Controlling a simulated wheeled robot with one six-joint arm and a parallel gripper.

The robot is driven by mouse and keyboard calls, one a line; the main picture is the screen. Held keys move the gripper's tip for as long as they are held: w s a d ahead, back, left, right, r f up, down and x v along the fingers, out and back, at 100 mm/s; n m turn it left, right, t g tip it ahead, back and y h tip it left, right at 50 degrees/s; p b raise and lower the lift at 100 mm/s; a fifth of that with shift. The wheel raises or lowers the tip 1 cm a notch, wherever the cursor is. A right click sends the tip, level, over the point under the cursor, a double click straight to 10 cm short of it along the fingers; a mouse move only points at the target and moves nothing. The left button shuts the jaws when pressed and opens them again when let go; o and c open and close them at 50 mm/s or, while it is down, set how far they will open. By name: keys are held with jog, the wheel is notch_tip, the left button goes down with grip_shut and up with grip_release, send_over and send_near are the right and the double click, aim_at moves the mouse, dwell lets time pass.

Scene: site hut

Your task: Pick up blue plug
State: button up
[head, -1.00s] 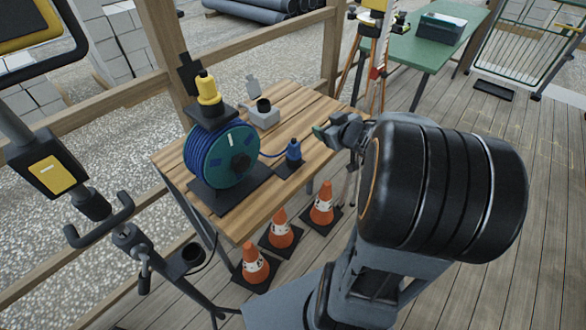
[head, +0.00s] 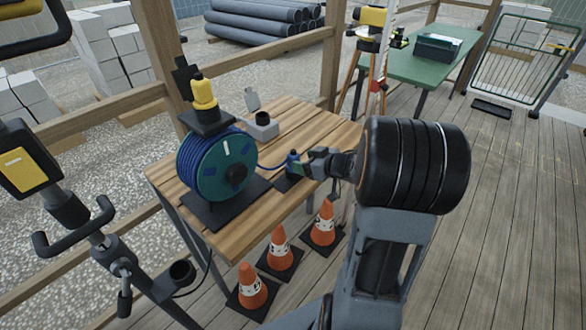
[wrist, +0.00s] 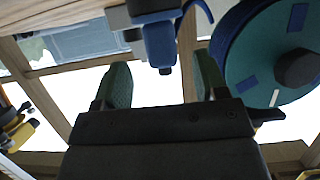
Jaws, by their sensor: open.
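The blue plug (wrist: 160,45) shows between and a little beyond the fingertips, with a gap to each side. I see no contact with it.
The teal cable reel (head: 222,165) stands left of the plug, with a yellow-topped item (head: 203,92) above it. A grey block with a black cup (head: 262,126) sits behind. Orange cones (head: 280,250) stand on the floor in front. A green table (head: 430,58) is at the back right.

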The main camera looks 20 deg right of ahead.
aim_at(298, 159)
jog(key=shift+b+x, duration=0.6)
jog(key=shift+x, duration=2.05)
jog(key=shift+a+r, duration=0.1)
jog(key=shift+r, duration=0.05)
jog(key=c, duration=1.1)
jog(key=shift+r, duration=0.15)
